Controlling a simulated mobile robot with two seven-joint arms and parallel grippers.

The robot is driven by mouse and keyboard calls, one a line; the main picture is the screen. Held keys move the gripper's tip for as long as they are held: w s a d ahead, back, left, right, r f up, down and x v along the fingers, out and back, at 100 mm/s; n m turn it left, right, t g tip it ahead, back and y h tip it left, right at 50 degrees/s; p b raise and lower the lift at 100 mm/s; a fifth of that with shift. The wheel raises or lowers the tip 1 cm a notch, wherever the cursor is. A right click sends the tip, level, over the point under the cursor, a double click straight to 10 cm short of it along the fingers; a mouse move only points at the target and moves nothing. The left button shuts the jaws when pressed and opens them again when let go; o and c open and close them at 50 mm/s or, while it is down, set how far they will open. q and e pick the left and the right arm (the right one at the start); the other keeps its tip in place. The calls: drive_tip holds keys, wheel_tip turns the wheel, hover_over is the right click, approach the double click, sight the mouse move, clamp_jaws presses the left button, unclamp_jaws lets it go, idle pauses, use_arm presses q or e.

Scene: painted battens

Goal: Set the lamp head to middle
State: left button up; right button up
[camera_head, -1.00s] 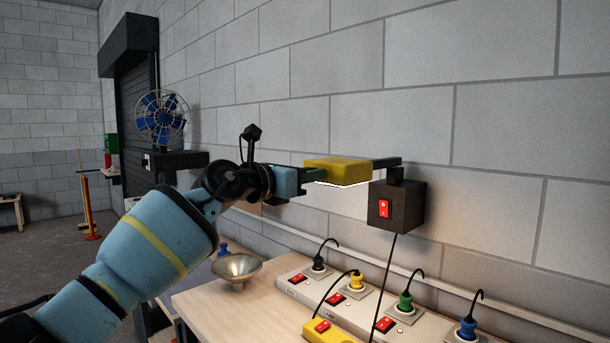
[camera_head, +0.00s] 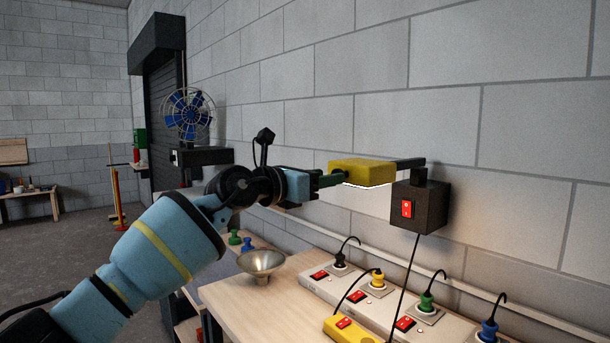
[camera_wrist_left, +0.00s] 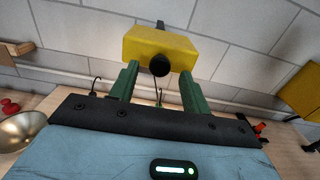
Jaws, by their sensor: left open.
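The lamp head is a yellow block (camera_head: 362,172) with a lit underside, on a dark arm above a black wall box (camera_head: 419,206) with a red switch. My left gripper (camera_head: 340,178) is just left of the lamp head, at about its height, open. In the left wrist view the lamp head (camera_wrist_left: 175,44) lies ahead of my fingers, and its round black knob (camera_wrist_left: 159,66) shows between the two green fingers of my left gripper (camera_wrist_left: 158,76). Whether a finger touches the knob is not clear. My right gripper is not in view.
Below is a wooden bench (camera_head: 240,303) with a metal bowl (camera_head: 262,263), a power strip (camera_head: 365,300) with several coloured plugs, and a yellow switch box (camera_head: 343,328). A block wall (camera_head: 520,130) stands close behind the lamp. A blue fan (camera_head: 188,113) is farther left.

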use_arm(q)
drive_tip(key=p+v, duration=0.1)
drive_tip(key=v, duration=0.4)
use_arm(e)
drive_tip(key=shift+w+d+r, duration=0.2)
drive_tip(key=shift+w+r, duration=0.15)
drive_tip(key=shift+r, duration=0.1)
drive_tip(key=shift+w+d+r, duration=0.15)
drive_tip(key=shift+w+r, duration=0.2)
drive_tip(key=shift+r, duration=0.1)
